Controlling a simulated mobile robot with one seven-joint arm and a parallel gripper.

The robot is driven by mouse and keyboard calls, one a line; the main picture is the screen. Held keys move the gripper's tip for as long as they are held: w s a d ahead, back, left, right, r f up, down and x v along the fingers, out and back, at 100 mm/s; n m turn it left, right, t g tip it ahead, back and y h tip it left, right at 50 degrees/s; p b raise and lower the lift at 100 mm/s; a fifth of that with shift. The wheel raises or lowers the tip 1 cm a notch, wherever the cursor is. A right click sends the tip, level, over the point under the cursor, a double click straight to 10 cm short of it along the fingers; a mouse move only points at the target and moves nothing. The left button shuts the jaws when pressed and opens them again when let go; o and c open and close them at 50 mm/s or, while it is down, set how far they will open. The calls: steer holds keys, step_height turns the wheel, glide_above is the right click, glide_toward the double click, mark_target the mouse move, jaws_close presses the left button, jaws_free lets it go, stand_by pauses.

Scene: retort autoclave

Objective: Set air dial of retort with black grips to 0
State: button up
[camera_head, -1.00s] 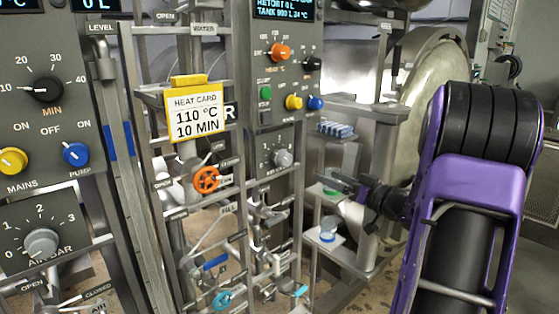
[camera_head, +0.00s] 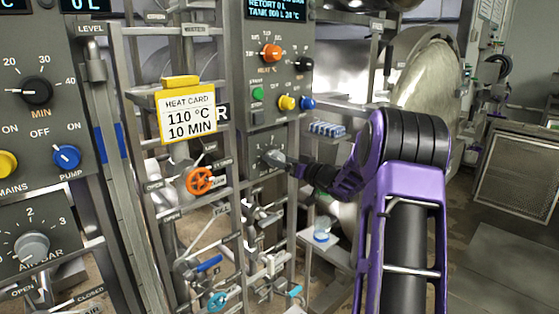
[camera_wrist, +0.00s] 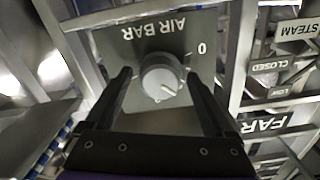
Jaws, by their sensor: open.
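The far panel's air dial (camera_wrist: 158,84) is a grey round knob on a grey plate marked AIR BAR, upside down in the wrist view. Its 0 mark lies up and right of the knob. A pale line on the knob points down and right, not at the 0. The other numbers are hidden or too small to read. My gripper (camera_wrist: 158,75) is open, with one finger on each side of the knob. Whether they touch it I cannot tell. In the head view my gripper (camera_head: 282,160) reaches this dial (camera_head: 268,155) from the right. I cannot identify black grips.
A nearer AIR BAR dial (camera_head: 33,246) sits at lower left. The far panel's coloured knobs (camera_head: 287,103) are above my gripper. An orange handwheel (camera_head: 199,181), pipes and a yellow heat card (camera_head: 187,113) stand left of it. A FAR sign (camera_wrist: 264,124) shows in the wrist view.

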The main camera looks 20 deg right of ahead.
steer(key=shift+w, duration=0.15)
steer(key=shift+c, duration=0.3)
steer(key=c, duration=1.3)
